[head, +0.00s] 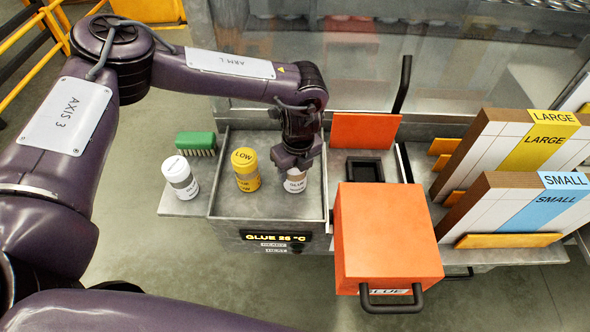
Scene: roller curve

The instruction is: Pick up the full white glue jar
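A white glue jar (295,185) stands upright in the shallow metal tray (222,203), its lid hidden under my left gripper (294,168). The gripper points down right at the jar's top. The fingers are too small and covered to tell whether they are closed on it. A yellow jar (245,170) marked LOW stands in the tray, left of my gripper. How full the white jars are does not show. My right gripper is out of view.
A green brush (196,143) lies behind the left white jar. An orange box (387,240) with a black handle stands right of the tray. A glue display (275,237) reads 25 °C. LARGE (540,140) and SMALL (547,205) panels stand at the right.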

